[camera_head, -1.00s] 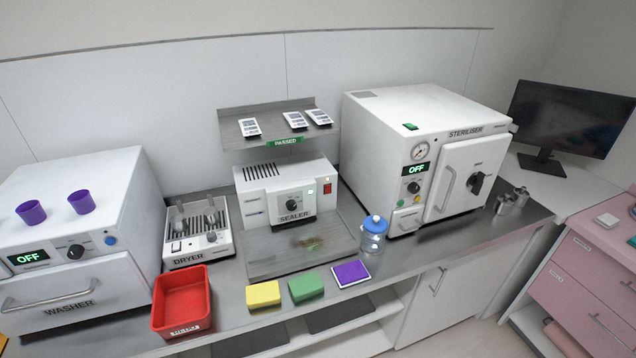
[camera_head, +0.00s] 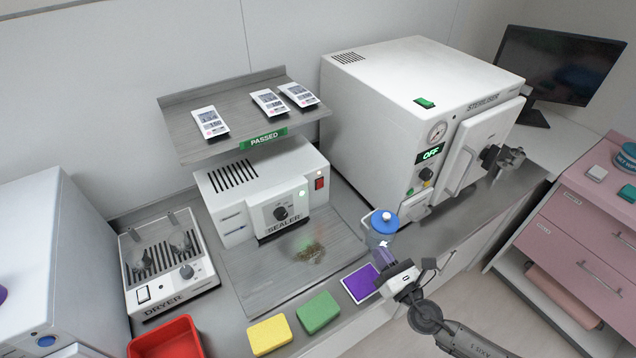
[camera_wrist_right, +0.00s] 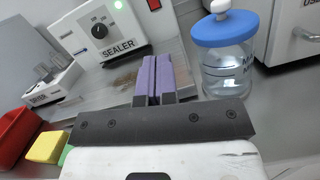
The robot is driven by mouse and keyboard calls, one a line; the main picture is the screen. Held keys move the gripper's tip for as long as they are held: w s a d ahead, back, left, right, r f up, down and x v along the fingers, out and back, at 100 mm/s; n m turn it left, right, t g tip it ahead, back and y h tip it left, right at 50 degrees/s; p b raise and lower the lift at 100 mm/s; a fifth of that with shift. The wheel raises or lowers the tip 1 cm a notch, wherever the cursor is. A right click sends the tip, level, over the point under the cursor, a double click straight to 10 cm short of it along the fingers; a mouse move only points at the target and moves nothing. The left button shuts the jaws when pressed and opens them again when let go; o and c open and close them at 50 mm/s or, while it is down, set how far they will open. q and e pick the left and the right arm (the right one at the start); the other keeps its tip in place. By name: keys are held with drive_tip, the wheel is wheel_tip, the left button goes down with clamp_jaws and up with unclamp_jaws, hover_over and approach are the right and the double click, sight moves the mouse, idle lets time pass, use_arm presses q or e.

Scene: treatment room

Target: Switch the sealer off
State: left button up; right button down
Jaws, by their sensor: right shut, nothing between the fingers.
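My right gripper (camera_head: 382,254) is shut and empty, in front of the sealer and by the jar. Its purple fingers (camera_wrist_right: 154,80) are together in the wrist view. My left gripper is not in view.
A jar with a blue lid (camera_head: 384,222) stands right of the sealer, close to my right gripper. The steriliser (camera_head: 400,110) stands behind it. A shelf (camera_head: 190,149) with sealed pouches overhangs the sealer. The dryer (camera_head: 165,262) is at left; yellow (camera_head: 269,335) and green (camera_head: 318,312) sponges lie in front.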

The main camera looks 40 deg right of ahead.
drive_tip(key=shift+s+a+f+n+y, duration=0.15)
drive_tip(key=shift+a+n+y, duration=0.25)
drive_tip(key=shift+n, duration=0.7)
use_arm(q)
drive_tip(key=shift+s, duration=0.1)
use_arm(e)
drive_tip(key=shift+w+n, duration=0.25)
drive_tip(key=shift+n, duration=0.05)
drive_tip(key=shift+w, duration=0.15)
drive_tip(key=p, duration=0.2)
approach(321, 182)
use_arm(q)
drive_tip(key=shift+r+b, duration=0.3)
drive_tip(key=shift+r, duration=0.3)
use_arm(e)
drive_tip(key=w, duration=0.7)
drive_tip(key=shift+w+d+r, duration=0.25)
drive_tip(key=shift+d+r, duration=0.15)
